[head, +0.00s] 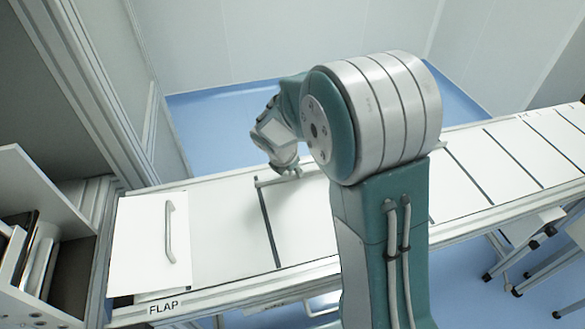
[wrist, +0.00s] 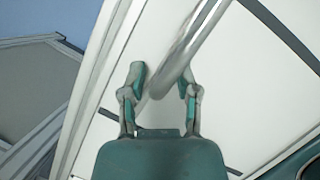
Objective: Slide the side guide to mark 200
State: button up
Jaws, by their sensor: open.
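My gripper (wrist: 163,80) is open in the wrist view, with one finger on each side of a grey metal bar (wrist: 190,45), likely the side guide. The bar's rounded end lies between the fingers, and I cannot tell whether either finger touches it. In the head view my gripper (head: 287,170) is low over the far edge of the white bed, beside a thin bar, likely the same guide (head: 262,183). My arm hides part of that bar. No mark 200 or other scale number is readable.
The white bed (head: 225,215) runs left to right with dark cross lines. A panel labelled FLAP (head: 140,245) with a handle (head: 170,232) is at its left end. An open shelf unit (head: 45,205) stands far left. Blue floor (head: 215,125) lies beyond the bed.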

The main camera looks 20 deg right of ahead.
jog(key=shift+a, duration=0.15)
grip_shut()
jog(key=shift+a, duration=0.2)
jog(key=shift+s+f, duration=0.15)
jog(key=shift+s, duration=1.5)
jog(key=o, duration=0.6)
grip_release()
jog(key=shift+o, duration=0.2)
jog(key=shift+w, duration=0.1)
